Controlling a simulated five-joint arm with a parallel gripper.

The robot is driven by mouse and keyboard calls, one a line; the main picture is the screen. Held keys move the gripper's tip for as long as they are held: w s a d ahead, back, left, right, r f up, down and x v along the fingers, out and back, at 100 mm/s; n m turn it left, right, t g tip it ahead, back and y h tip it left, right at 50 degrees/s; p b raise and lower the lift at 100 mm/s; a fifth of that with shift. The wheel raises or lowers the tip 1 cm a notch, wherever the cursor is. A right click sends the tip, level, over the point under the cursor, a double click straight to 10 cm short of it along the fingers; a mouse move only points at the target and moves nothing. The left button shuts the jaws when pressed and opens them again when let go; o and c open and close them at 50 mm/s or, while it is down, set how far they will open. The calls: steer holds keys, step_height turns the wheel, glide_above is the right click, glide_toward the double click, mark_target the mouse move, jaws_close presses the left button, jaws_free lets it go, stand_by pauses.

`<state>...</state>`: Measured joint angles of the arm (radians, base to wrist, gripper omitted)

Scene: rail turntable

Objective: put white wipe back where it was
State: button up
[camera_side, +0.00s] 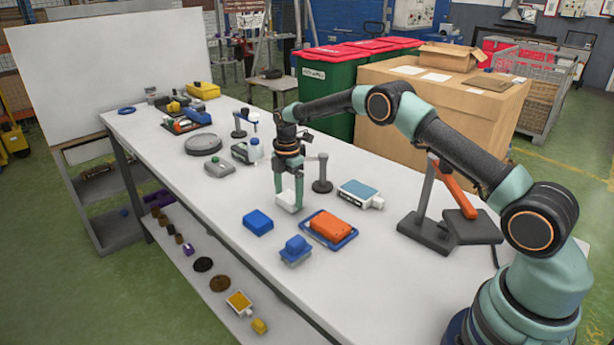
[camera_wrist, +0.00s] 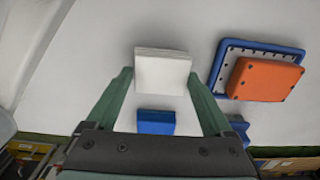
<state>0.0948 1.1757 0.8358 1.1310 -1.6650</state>
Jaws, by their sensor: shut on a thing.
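The white wipe (camera_side: 289,201) is a small white block between the fingertips of my gripper (camera_side: 287,190) in the side view. My gripper is shut on it, with one finger at each side, and it is at or just above the table top; I cannot tell which. In the wrist view the white wipe (camera_wrist: 162,69) shows between the two green fingertips (camera_wrist: 160,78).
A blue block (camera_side: 258,222), an orange block (camera_side: 329,227) in a blue tray (camera_side: 345,241) and a smaller blue piece (camera_side: 295,249) lie in front. A dark post (camera_side: 322,175) stands close to the right. A blue-topped device (camera_side: 360,194) lies farther right.

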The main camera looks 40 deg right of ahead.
steer(key=shift+f, duration=0.4)
steer(key=shift+f, duration=0.1)
steer(key=o, duration=0.9)
